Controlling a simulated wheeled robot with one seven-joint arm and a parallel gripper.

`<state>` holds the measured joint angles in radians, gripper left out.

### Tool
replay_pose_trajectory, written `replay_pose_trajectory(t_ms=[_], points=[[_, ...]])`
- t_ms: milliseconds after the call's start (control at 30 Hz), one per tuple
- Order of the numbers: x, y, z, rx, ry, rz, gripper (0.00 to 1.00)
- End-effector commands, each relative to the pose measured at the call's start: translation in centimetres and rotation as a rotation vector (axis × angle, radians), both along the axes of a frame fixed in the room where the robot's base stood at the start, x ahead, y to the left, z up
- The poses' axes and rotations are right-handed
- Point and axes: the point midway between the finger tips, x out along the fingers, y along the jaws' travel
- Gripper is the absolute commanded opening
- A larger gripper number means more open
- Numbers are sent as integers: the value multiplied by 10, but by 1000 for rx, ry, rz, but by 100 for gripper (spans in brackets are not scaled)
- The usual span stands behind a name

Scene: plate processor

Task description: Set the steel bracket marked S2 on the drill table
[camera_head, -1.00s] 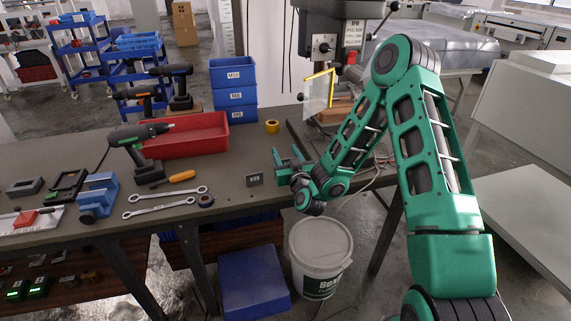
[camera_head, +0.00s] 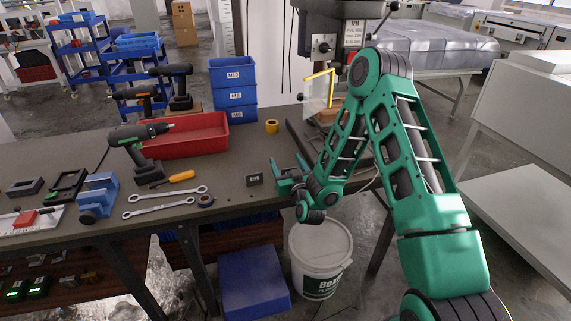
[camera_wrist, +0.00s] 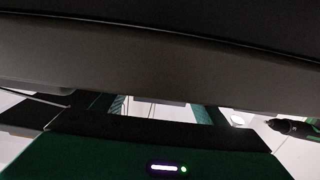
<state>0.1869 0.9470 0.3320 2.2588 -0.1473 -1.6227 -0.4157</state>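A small dark block (camera_head: 254,179) with a pale marking stands on the bench near its front edge; it may be the bracket, but I cannot read the marking. My gripper (camera_head: 285,174) is just right of it, low over the bench edge, with its fingers apart and nothing visible between them. The wrist view shows the two green fingers (camera_wrist: 164,112) spread behind a wide dark band that hides most of the scene. The drill press (camera_head: 325,45) stands at the back right. A brown block (camera_head: 328,115) sits under it, and my arm partly hides the drill table.
A red tray (camera_head: 185,140), stacked blue bins (camera_head: 234,90), a yellow tape roll (camera_head: 272,127), wrenches (camera_head: 160,205) and a cordless drill (camera_head: 140,150) are on the bench. A white bucket (camera_head: 320,255) stands on the floor below my gripper.

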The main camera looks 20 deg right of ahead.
Motion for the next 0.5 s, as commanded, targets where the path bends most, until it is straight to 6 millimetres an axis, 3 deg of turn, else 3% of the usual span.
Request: replay_pose_trajectory(t_ms=[300, 500], points=[[0, 0, 2, 1, -1, 0, 65], [-22, 1, 1, 0, 2, 2, 65]])
